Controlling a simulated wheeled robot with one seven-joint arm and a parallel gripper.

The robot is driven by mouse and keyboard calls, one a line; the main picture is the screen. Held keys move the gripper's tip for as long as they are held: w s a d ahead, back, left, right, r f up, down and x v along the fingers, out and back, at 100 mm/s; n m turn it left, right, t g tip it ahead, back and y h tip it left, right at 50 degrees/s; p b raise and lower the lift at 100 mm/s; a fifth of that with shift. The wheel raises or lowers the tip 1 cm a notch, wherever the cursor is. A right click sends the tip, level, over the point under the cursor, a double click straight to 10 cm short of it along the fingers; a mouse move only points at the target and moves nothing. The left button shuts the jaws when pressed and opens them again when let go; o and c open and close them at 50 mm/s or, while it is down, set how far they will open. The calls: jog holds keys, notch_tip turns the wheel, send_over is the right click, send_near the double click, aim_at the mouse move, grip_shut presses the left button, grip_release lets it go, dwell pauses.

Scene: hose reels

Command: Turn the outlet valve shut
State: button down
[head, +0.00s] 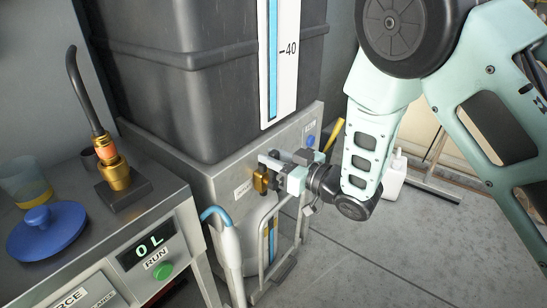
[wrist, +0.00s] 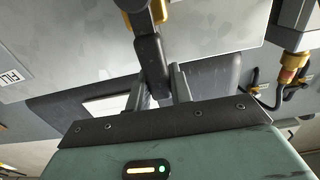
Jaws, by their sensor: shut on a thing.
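The outlet valve appears to be the brass fitting (head: 261,180) on the front of the grey stand below the dark tank. In the wrist view a dark lever handle (wrist: 151,62) hangs from a yellow-gold fitting (wrist: 160,10). My gripper (head: 283,170) is at the valve in the head view, reaching in from the right. In the wrist view my gripper (wrist: 157,88) has its two fingers around the dark lever and is shut on it. The jaws partly hide the lever in the head view, so its exact angle is hard to tell there.
The dark tank (head: 205,75) carries a level gauge (head: 281,60) marked 40. A left bench holds a blue lid (head: 47,230), a brass nozzle (head: 115,176) and a display (head: 141,251) reading "0 L". A white bottle (head: 395,178) stands behind my arm.

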jog(key=shift+w+d+m, duration=0.55)
jog(key=shift+w+m, duration=0.1)
jog(key=shift+m, duration=0.35)
jog(key=m, duration=0.1)
jog(key=w+d+m+p, duration=0.1)
jog(key=shift+w+d+f+m, duration=0.1)
jog(key=shift+w+f+m, duration=0.1)
jog(key=shift+f+m, duration=0.1)
jog(key=w+d+f+m+p, duration=0.1)
jog(key=w+d+f+m, duration=0.2)
jog(key=f+m, duration=0.4)
jog(key=shift+w+f+m+p, duration=0.35)
jog(key=shift+m, duration=2.85)
jog(key=shift+f, duration=0.1)
jog(key=c, duration=1.2)
grip_release()
jog(key=shift+a, duration=0.1)
jog(key=shift+c, duration=0.2)
